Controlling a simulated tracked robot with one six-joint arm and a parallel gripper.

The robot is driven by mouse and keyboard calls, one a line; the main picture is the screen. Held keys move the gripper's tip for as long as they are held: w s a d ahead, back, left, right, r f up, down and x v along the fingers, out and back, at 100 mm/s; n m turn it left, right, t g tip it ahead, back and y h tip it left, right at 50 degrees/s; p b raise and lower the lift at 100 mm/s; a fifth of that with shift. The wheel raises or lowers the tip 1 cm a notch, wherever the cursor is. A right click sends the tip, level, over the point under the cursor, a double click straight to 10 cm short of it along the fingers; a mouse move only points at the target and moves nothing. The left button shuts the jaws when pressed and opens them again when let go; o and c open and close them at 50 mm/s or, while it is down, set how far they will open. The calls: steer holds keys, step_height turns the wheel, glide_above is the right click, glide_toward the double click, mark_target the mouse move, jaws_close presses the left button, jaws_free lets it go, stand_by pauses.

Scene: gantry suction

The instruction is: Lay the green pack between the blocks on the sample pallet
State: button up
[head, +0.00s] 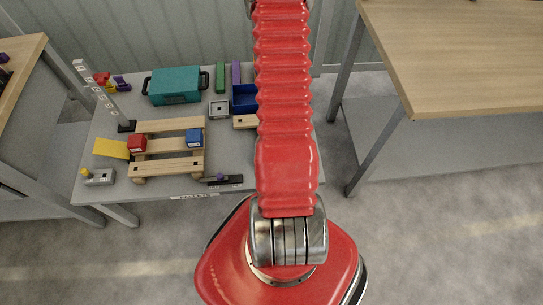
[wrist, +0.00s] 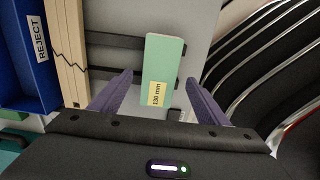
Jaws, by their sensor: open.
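In the head view my red arm hides the gripper and this pack. The sample pallet (head: 167,168), of pale wood slats, is on the grey table at left. A red block (head: 137,143) and a blue block (head: 195,138) sit on it, apart, with bare slat between.
A blue bin (head: 244,98), marked REJECT in the wrist view (wrist: 28,60), stands behind the pallet, with cracked wood (wrist: 68,50) beside it. A teal case (head: 174,86), a marked post (head: 104,95) and a yellow wedge (head: 111,148) surround the pallet. Another table (head: 470,50) is at right.

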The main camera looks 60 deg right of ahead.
steer(key=shift+f, duration=0.1)
steer(key=shift+f, duration=2.5)
steer(key=shift+c, duration=0.6)
steer(key=shift+w, duration=0.1)
steer(key=c, duration=1.3)
